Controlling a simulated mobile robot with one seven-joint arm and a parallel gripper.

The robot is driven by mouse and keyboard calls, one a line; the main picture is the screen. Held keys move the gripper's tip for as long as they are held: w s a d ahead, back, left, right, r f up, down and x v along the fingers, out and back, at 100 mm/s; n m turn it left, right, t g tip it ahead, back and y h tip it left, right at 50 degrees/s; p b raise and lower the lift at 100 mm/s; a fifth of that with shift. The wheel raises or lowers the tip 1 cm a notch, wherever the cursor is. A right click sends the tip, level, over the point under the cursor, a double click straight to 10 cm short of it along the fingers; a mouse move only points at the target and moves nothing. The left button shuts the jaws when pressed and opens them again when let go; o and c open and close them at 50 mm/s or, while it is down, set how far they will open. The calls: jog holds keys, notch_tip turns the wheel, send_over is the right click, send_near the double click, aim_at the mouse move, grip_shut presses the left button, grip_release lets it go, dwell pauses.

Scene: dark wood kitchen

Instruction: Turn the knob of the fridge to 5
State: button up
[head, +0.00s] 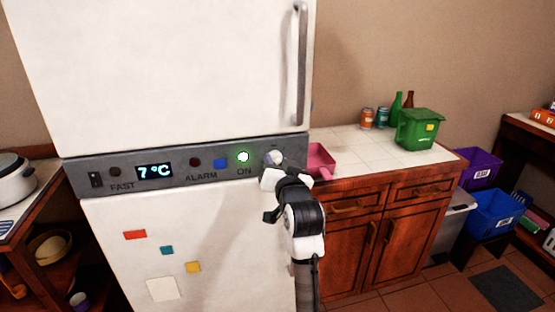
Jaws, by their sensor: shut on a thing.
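The white fridge (170,70) stands at the left centre in the head view, with a grey control panel (215,175) across its middle. The panel's display (154,171) reads 7 °C. A green light (243,156) glows above the word ON. The round grey knob (273,157) is at the panel's right end. My gripper (273,169) is at the knob and shut on it. The fingers and wrist hide the knob's lower part, and I cannot make out any marks around it.
Right of the fridge, a tiled counter (365,150) holds a pink container (321,160), a green bin (419,128), cans and bottles. The upper door handle (300,65) hangs above my gripper. A pot (12,178) stands at the far left.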

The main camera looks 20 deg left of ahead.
jog(key=shift+m, duration=0.6)
jog(key=o, duration=1)
jog(key=shift+c, duration=0.2)
jog(key=b+v, duration=0.3)
jog(key=v, duration=1)
jog(key=shift+s+d, duration=0.25)
jog(key=shift+s, duration=0.05)
